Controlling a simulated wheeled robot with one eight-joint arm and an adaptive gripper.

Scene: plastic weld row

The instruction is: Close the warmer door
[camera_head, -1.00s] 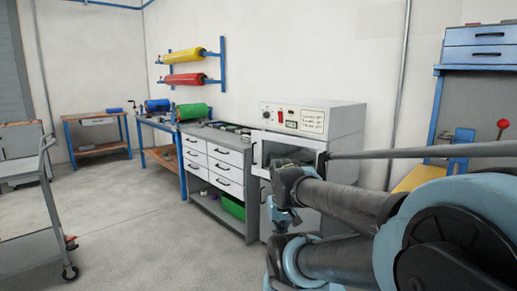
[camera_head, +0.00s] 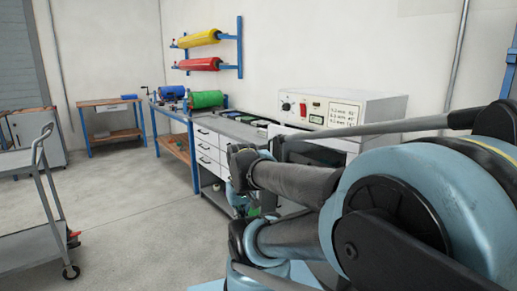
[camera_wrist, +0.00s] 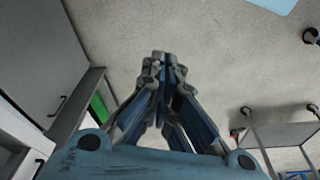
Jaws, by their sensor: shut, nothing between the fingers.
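The warmer (camera_head: 375,103) is a white box with a red switch, a knob and a printed label on its front, at the right of the head view. A dark opening shows below its control panel. My arm covers much of its front, so the door's full outline and angle cannot be made out. In the wrist view, a grey panel (camera_wrist: 38,50) with a black handle stands at the left; I cannot tell whether it is the warmer door. My gripper (camera_wrist: 162,60) is shut and empty, pointing over bare floor to the right of that panel.
A drawer cabinet (camera_head: 209,150) stands left of the warmer, with a green bin (camera_wrist: 100,108) on its low shelf. A blue-framed bench (camera_head: 176,140) is beyond it. A grey trolley (camera_head: 30,213) stands at the left. The floor between is clear.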

